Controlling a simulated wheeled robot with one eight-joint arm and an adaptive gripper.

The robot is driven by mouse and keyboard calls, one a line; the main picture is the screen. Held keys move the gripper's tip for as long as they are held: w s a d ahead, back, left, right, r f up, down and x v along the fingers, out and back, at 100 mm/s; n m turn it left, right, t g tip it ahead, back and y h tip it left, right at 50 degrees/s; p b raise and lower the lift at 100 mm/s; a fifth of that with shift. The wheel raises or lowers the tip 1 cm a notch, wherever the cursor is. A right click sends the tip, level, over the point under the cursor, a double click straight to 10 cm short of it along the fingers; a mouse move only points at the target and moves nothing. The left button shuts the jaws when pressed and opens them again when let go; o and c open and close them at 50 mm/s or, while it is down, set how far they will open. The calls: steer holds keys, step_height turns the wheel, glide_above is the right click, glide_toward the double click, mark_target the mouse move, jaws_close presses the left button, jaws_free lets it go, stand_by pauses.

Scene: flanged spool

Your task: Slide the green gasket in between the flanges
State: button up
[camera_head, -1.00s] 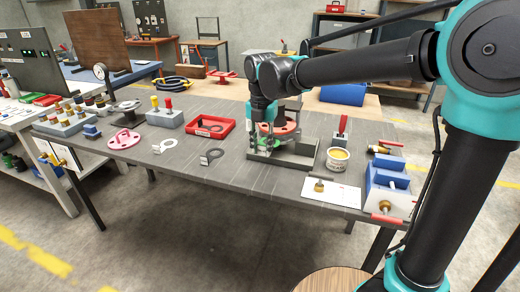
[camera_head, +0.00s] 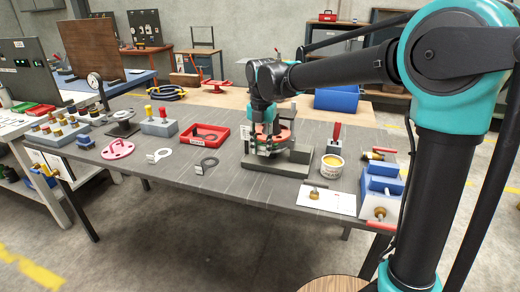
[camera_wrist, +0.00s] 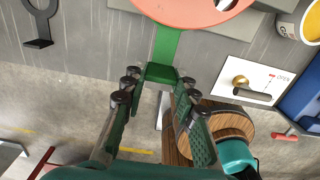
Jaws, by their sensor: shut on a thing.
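In the wrist view, my gripper (camera_wrist: 160,80) is closed on the tab end of the green gasket (camera_wrist: 166,46). The gasket's green strip runs from the fingertips to the orange-red flange (camera_wrist: 190,10) at the top edge, where it passes out of sight at the flange's rim. The gasket's ring is hidden, so I cannot tell how far in it sits. In the head view, the red flange (camera_head: 284,137) stands on a grey-green base (camera_head: 285,168). My gripper (camera_head: 264,150) is at its left front side, partly covering it.
A white tub with yellow contents (camera_head: 332,166) and a white card (camera_head: 326,198) lie right of the base. A blue block (camera_head: 382,186) stands farther right. Left are a dark ring (camera_head: 209,162), a red tray (camera_head: 203,138) and a pink flange (camera_head: 118,149). The table's front middle is clear.

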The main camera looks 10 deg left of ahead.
steer(key=shift+w+d, duration=0.15)
steer(key=shift+w, duration=1.95)
steer(key=shift+f, duration=0.45)
steer(key=o, duration=1)
